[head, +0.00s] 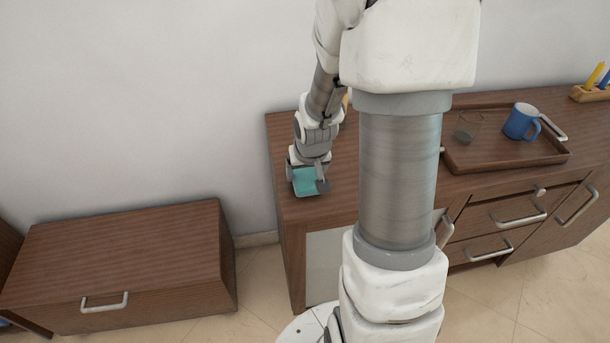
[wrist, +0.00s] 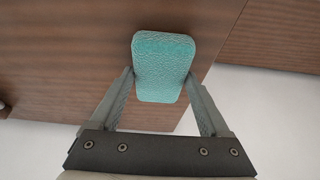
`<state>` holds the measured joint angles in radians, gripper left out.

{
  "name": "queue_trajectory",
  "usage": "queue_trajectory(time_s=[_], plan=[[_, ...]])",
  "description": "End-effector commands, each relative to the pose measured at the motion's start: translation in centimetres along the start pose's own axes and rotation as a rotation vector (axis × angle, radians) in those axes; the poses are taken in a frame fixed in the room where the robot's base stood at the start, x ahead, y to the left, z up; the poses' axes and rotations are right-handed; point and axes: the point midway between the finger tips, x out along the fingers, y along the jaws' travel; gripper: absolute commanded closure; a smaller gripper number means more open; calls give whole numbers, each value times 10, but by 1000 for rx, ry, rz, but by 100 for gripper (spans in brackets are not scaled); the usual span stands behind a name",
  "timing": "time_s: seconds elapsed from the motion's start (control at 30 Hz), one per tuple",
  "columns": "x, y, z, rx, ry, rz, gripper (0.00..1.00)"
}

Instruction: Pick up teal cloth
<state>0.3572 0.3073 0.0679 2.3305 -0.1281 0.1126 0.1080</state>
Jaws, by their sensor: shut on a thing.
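The teal cloth (head: 305,181) is a small folded pad with rounded corners and a textured surface. It is at the left end of the wooden cabinet top. My gripper (head: 308,178) is shut on it, with one finger on each side. In the wrist view the cloth (wrist: 163,68) sits between the two fingertips of my gripper (wrist: 160,80). I cannot tell whether the cloth touches the cabinet top or is just above it.
The cabinet top (head: 297,211) carries a wooden tray (head: 505,160) with a blue mug (head: 521,122) and a clear glass (head: 467,128). A wooden holder (head: 590,93) stands at the far right. A low wooden chest (head: 120,262) is on the floor to the left. My arm hides the cabinet's middle.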

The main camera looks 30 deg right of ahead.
Motion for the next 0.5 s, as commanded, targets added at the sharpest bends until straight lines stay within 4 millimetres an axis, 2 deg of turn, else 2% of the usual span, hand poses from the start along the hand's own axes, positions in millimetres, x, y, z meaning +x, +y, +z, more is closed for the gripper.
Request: queue_trajectory(time_s=[0.27,0.37,0.5], plan=[[-7,0,-3,0,3,0,82],[-17,0,-8,1,3,0,82],[-45,1,-20,1,6,1,82]])
